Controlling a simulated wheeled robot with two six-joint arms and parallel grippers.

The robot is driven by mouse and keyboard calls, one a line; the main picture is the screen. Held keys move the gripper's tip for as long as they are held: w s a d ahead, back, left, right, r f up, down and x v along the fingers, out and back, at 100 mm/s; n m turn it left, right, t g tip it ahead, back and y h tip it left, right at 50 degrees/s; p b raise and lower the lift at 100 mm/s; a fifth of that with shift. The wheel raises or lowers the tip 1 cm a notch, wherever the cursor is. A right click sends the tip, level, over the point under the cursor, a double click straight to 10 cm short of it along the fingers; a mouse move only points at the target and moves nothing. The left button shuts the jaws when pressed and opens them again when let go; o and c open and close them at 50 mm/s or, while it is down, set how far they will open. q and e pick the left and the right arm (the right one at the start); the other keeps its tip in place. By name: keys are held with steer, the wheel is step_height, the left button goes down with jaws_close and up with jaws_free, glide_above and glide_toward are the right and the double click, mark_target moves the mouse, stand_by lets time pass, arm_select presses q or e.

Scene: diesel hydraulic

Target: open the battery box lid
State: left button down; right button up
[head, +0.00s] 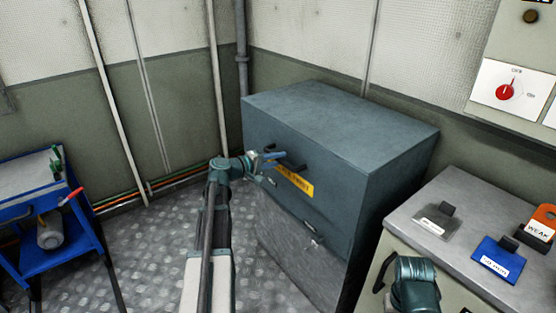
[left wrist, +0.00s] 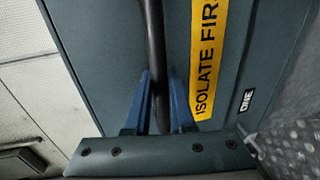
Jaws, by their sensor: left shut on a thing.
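The battery box (head: 305,250) is a large blue-grey cabinet against the back wall. Its lid (head: 345,115) looks down, with a dark bar handle (head: 294,165) on the front beside a yellow label (head: 296,182). My left gripper (head: 273,157) is at the handle. In the left wrist view the black handle bar (left wrist: 153,40) runs between the two blue fingers of the gripper (left wrist: 159,92), which is shut on it. The yellow label also shows there (left wrist: 207,55), reading "ISOLATE FIR", partly cut off. My right gripper does not show; only a teal part of my right arm appears.
A latch (head: 313,234) sits lower on the box front. A grey cabinet (head: 400,220) with several tags on top stands at the right, close to the box. A blue trolley (head: 75,250) stands at the left. The checkered floor (head: 150,245) between is open.

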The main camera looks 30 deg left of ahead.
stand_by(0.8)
arm_select(q)
step_height(320, 180, up, 26)
steer(key=w+r+g+y+p, duration=0.15)
steer(key=g+p, duration=0.35)
steer(key=p, duration=3.1)
steer(key=w+d+r+p, duration=0.3)
steer(key=w+r+p, duration=0.4)
steer(key=r+p, duration=0.3)
steer(key=w+d+r+p, duration=0.3)
steer(key=w+r+p, duration=0.3)
steer(key=r+p, duration=0.4)
steer(key=shift+w+d+r+y+p, duration=0.15)
steer(key=shift+w+r+y+p, duration=0.25)
steer(key=shift+p, duration=0.7)
steer(key=c, duration=0.8)
jaws_free()
steer(key=shift+o, duration=0.2)
